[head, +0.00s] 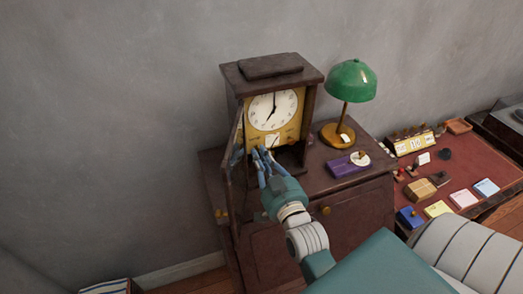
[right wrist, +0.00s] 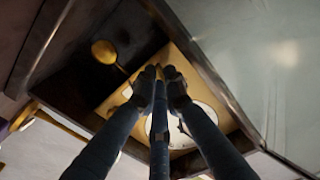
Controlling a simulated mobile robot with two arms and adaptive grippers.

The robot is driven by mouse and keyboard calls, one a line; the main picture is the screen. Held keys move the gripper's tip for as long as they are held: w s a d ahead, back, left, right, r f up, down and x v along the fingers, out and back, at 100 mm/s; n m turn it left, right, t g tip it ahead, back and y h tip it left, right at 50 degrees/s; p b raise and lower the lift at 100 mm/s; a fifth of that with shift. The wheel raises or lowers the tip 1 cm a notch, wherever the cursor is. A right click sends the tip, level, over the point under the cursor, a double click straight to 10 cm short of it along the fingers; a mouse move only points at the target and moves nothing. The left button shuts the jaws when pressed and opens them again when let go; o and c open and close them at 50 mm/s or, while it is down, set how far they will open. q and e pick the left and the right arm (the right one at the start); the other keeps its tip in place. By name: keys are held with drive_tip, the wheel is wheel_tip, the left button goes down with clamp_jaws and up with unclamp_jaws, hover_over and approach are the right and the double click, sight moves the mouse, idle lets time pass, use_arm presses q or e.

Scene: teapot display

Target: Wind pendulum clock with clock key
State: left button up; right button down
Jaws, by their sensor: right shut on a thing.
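The pendulum clock (head: 272,66) stands on a dark wooden cabinet, with its white dial (head: 273,106) on a gold plate and its front door (head: 233,170) swung open to the left. My right gripper (head: 262,153) is at the open front, just below the dial. In the right wrist view the fingertips (right wrist: 162,76) are closed together before the gold plate (right wrist: 120,98), with a small brass-coloured bit between them, seemingly the clock key (right wrist: 159,70). Most of the key is hidden; I cannot tell whether it sits in a keyhole. The round pendulum bob (right wrist: 104,52) hangs beside the fingers. My left gripper is not in view.
A green lamp (head: 351,82) stands right of the clock, with a purple box (head: 346,165) in front of it. A lower red-topped desk (head: 468,160) at the right carries cards, blocks and a yellow calendar (head: 413,143). The open door is close to my right gripper.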

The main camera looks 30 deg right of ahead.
drive_tip(key=shift+a+m+p, duration=0.15)
drive_tip(key=shift+m+p, duration=1)
drive_tip(key=shift+m, duration=2.15)
drive_tip(key=shift+f, duration=0.1)
drive_tip(key=c, duration=1.8)
unclamp_jaws()
drive_tip(key=shift+w, duration=0.1)
